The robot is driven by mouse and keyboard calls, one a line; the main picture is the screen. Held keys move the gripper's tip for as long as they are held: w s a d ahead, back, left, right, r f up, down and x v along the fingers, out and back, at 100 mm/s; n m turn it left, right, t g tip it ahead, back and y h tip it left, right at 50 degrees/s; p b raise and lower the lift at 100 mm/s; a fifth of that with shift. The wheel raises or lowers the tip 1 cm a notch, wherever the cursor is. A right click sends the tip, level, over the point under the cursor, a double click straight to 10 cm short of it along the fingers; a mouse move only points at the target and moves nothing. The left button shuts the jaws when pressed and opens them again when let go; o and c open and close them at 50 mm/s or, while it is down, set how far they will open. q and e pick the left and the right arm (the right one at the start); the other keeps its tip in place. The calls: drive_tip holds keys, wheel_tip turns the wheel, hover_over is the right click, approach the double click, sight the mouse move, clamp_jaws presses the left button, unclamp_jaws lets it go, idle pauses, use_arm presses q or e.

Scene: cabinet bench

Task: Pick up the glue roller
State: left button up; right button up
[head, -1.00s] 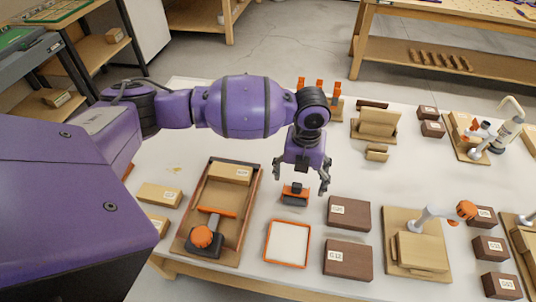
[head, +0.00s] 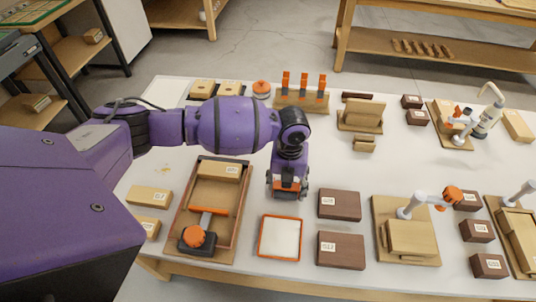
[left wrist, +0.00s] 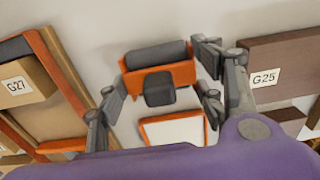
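The glue roller, as I take it, is the small tool (head: 288,184) with an orange body and a dark cylinder. It sits on the white bench top behind the orange-rimmed pad. In the left wrist view the roller (left wrist: 157,57) shows its dark cylinder, orange frame and dark knob. My left gripper (head: 288,192) is down over it and partly hides it in the head view. In the left wrist view its fingers (left wrist: 160,72) are apart, one on each side of the roller; whether they touch it is unclear. My right gripper is not in view.
An orange-rimmed white pad (head: 280,238) lies just in front. A wooden tray (head: 242,222) with an orange-knobbed tool stands to the left. Dark brown boxes (head: 339,204) are close on the right. The bench top behind the gripper is fairly clear.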

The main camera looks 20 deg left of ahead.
use_arm(q)
drive_tip(key=shift+w+r, duration=0.1)
drive_tip(key=c, duration=0.4)
drive_tip(key=shift+r, duration=0.75)
drive_tip(key=s+d+r, duration=0.8)
drive_tip(key=s+r, duration=0.3)
drive_tip(key=shift+s+d+r+p, duration=0.15)
drive_tip(key=shift+d+r+p, duration=0.05)
drive_tip(key=shift+p, duration=0.1)
